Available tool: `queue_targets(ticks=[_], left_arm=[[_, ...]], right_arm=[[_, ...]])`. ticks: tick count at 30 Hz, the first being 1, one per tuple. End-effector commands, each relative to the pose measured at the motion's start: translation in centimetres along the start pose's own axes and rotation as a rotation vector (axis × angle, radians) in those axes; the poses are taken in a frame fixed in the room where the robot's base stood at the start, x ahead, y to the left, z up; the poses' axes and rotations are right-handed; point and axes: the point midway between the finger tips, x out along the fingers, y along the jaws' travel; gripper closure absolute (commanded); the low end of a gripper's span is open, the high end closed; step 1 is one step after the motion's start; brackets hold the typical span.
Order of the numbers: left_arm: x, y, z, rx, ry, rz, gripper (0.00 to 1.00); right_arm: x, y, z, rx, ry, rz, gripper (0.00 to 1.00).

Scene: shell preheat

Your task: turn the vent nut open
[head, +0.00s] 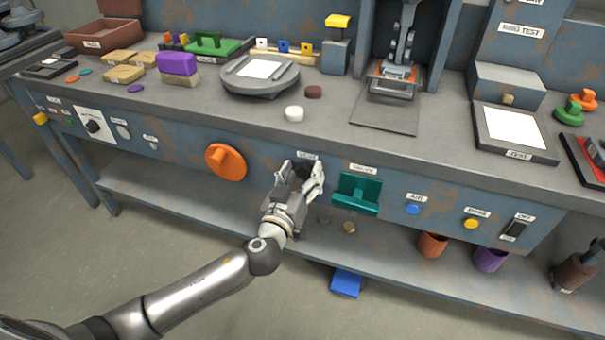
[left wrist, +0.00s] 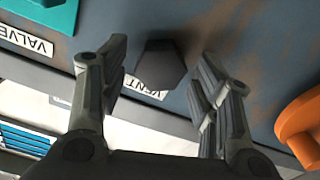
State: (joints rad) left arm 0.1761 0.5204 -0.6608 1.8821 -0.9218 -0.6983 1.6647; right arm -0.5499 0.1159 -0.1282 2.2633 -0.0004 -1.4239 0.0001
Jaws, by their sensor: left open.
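The vent nut (left wrist: 161,66) is a dark faceted knob on the blue-grey front panel, in the upper middle of the left wrist view. My left gripper (left wrist: 163,58) is open, with one finger on each side of the nut and a visible gap to both. In the head view my left gripper (head: 302,172) is up against the panel, below a small label, with the dark nut mostly hidden between its fingers. I do not see my right gripper.
A teal valve handle (head: 358,194) is just right of my left gripper, and an orange round knob (head: 226,161) is to its left. The bench top's front edge lies above. Blue and yellow buttons (head: 471,223) sit further right.

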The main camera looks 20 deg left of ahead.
Motion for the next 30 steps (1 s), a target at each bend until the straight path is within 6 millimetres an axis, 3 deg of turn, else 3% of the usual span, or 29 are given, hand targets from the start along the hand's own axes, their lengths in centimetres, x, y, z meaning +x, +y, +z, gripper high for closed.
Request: queue_targets(ticks=[9, 20, 30], left_arm=[[0.19, 0.03, 0.03, 0.000, -0.001, 0.000, 0.42], [0.17, 0.02, 0.03, 0.000, -0.001, 0.000, 0.88], [0.16, 0.03, 0.08, 0.053, 0.000, 0.000, 0.88]], right_arm=[[0.03, -0.03, -0.03, 0.000, 0.001, -0.001, 0.60], [0.00, -0.05, -0.14, -0.001, 0.004, -0.001, 0.60], [-0.15, -0.06, -0.22, 0.000, 0.006, -0.001, 0.60]])
